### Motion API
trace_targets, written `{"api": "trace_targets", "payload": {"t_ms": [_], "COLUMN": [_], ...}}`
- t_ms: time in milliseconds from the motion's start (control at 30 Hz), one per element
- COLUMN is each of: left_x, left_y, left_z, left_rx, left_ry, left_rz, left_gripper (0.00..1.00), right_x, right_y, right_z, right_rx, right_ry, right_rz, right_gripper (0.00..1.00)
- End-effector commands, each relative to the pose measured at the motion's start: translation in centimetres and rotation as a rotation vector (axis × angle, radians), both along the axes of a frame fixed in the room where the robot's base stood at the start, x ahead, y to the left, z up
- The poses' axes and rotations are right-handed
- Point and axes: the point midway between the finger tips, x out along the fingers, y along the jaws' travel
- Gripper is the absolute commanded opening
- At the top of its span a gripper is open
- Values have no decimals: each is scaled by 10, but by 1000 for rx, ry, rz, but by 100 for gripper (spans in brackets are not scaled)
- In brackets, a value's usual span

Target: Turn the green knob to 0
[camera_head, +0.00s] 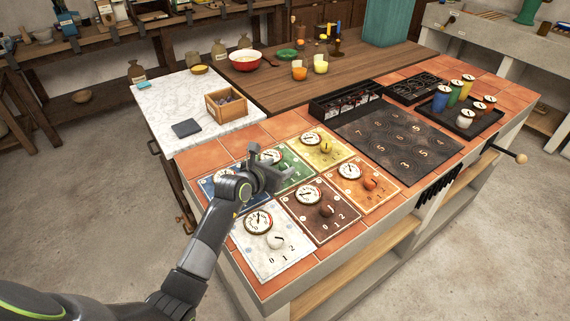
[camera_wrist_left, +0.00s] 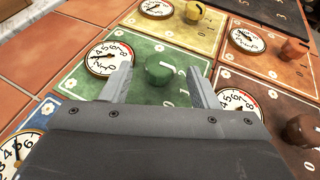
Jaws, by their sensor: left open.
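The green knob (camera_wrist_left: 160,70) sits on a green panel (camera_wrist_left: 147,48) with a dial gauge (camera_wrist_left: 109,58) to its left in the left wrist view. My left gripper (camera_wrist_left: 160,84) is open, with one finger on each side of the knob and a gap on both sides. In the head view my left gripper (camera_head: 280,172) is over the green panel and hides the knob.
Neighbouring panels sit close by: yellow (camera_head: 320,147), orange (camera_head: 362,185), brown (camera_head: 318,217), white (camera_head: 272,245) and blue (camera_head: 210,187), with knobs on several. A black hob plate (camera_head: 397,142) lies to the right. A wooden box (camera_head: 226,106) stands on the marble top behind.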

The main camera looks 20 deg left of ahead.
Motion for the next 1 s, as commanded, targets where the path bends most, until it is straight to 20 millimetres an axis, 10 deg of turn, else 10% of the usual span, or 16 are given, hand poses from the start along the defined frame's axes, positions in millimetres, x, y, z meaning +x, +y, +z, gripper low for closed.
{"api": "trace_targets", "payload": {"t_ms": [767, 1000], "left_x": [38, 37], "left_y": [-11, -10], "left_z": [-16, -16], "left_rx": [1, 1], "left_ry": [-1, 0], "left_rz": [0, 0], "left_gripper": [55, 24], "right_x": [0, 0], "right_y": [-2, -3], "right_z": [-3, -3], "right_rx": [-2, -3], "right_ry": [0, 0], "right_rz": [1, 1], "right_gripper": [36, 36]}}
